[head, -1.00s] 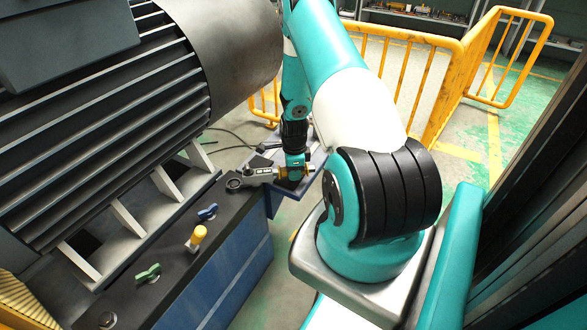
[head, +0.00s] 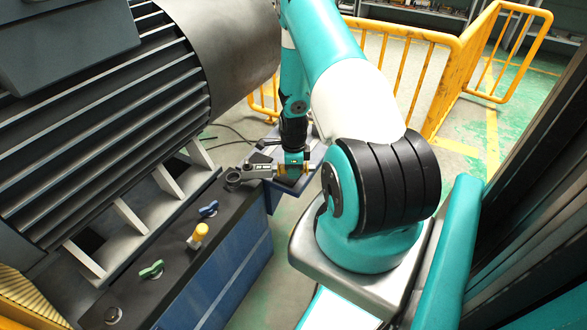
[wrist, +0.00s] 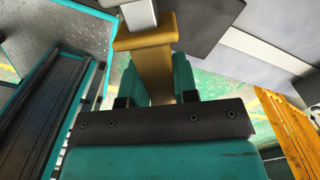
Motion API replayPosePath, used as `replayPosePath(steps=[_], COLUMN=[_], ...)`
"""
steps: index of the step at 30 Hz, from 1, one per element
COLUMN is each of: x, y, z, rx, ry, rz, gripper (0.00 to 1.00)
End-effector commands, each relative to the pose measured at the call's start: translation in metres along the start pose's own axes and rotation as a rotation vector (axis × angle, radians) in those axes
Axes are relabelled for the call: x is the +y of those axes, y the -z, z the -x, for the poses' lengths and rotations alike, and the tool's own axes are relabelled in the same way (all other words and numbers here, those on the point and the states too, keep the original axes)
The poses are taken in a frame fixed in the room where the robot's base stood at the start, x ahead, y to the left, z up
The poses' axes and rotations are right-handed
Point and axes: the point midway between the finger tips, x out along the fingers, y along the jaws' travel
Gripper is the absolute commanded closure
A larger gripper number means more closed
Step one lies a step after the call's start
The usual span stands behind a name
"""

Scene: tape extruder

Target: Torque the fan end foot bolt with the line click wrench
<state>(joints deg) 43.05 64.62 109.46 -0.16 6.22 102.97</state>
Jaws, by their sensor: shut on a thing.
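The click wrench (head: 258,172) has a grey shaft with a dark ring-like head (head: 233,177) at its left end. My gripper (head: 293,168) is shut on its yellow handle. In the wrist view the yellow handle (wrist: 155,62) sits between my two teal fingers, with the grey shaft (wrist: 138,14) beyond it. The wrench head is at the far end of the dark bench top, beside the motor foot. Whether it touches anything is unclear, and any bolt beneath it is hidden. A bolt head (head: 112,315) shows at the near end of the motor foot.
The large finned motor (head: 110,120) fills the left. A blue wing handle (head: 208,209), a yellow-capped knob (head: 199,235) and a green wing handle (head: 152,270) stand on the bench top (head: 178,238). Yellow railings (head: 450,75) stand behind.

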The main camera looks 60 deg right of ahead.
Motion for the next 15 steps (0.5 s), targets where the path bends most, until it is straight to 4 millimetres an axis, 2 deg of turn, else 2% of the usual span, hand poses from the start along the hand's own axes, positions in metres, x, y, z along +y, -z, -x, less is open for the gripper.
replayPosePath(steps=[15], x=[-0.002], y=[-0.001], z=[0.030], rx=[-0.002], ry=[0.007], rz=[0.003], gripper=[1.00])
